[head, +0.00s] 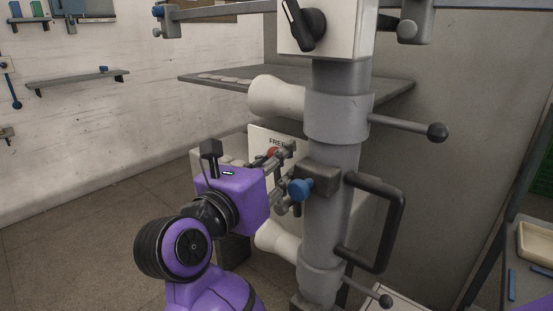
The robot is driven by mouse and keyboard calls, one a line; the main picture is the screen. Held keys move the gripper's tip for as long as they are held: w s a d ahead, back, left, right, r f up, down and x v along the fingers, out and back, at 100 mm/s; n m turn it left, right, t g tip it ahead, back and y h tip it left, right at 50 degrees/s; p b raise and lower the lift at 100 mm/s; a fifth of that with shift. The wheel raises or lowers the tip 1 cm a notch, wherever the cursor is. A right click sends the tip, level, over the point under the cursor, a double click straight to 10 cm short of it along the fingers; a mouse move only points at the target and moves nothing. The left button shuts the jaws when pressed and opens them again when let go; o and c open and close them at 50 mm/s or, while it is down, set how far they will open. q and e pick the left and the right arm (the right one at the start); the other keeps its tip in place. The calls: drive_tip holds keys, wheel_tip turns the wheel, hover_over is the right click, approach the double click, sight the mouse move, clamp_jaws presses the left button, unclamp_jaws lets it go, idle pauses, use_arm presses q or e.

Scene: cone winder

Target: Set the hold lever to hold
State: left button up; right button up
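A pale panel (258,134) behind the column carries a label that starts "FRE", its end cut off from view. A small red part (271,152) shows just under the label, mostly covered by my gripper; I cannot tell whether it belongs to the hold lever. The lever's shape and setting are hidden. My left gripper is not in view.
A thick grey column (330,230) stands just right of my gripper, with a blue knob (299,189) close to the fingers. A black handle (398,220) and ball-ended rod (410,127) stick out right. White cones (277,97) and a grey shelf (215,77) are around it.

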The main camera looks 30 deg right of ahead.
drive_tip(key=shift+w+d, duration=0.15)
drive_tip(key=shift+c, duration=0.5)
clamp_jaws()
drive_tip(key=shift+w, duration=0.1)
